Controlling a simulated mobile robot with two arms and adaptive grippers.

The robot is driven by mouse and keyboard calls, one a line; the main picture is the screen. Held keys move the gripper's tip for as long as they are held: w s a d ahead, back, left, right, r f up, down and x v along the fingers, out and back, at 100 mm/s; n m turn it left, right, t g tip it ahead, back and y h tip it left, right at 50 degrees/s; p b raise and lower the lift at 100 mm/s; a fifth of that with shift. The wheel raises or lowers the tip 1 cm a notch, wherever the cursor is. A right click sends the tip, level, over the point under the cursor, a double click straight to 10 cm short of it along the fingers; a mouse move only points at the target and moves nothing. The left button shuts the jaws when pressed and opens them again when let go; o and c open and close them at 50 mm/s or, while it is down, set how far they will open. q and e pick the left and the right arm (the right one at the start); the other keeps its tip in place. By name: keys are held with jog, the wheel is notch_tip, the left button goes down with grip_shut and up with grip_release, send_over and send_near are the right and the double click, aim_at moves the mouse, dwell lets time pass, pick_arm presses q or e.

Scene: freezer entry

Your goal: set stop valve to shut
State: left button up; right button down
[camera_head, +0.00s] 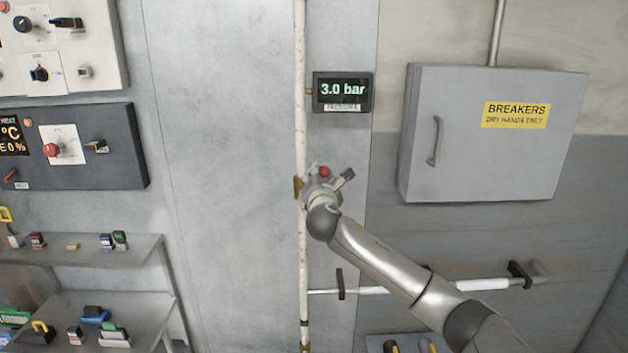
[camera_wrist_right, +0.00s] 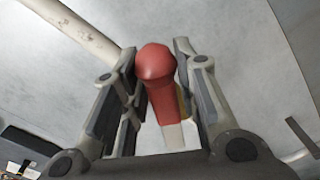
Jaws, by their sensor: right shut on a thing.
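The stop valve's brass-coloured body (camera_head: 298,188) sits on a white vertical pipe (camera_head: 301,120). Its red handle (camera_head: 324,171) shows as a small red tip at my right gripper (camera_head: 328,178). In the right wrist view the red handle (camera_wrist_right: 158,75) stands between the two fingers of my right gripper (camera_wrist_right: 160,85), which is shut on it. My gripper and wrist hide most of the valve in the head view, so the lever's angle is hard to tell. A display (camera_head: 343,91) above right of the valve reads 3.0 bar. My left gripper is not in view.
A grey breaker box (camera_head: 480,150) hangs on the right wall. Control panels (camera_head: 110,165) and shelves (camera_head: 140,247) with small items stand at left. The wall left of the pipe is bare.

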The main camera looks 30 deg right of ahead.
pick_arm(q)
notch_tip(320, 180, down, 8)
jog(key=b, duration=0.7)
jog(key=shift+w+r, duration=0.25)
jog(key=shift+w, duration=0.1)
pick_arm(e)
jog(key=s+d+f+m, duration=0.1)
jog(key=d+f+m, duration=0.2)
jog(key=f+m, duration=0.4)
jog(key=shift+s+m, duration=0.4)
jog(key=shift+m, duration=1.6)
jog(key=c, duration=1.2)
grip_release()
jog(key=shift+c, duration=0.2)
jog(key=v, duration=1.2)
jog(key=shift+s+d, duration=0.1)
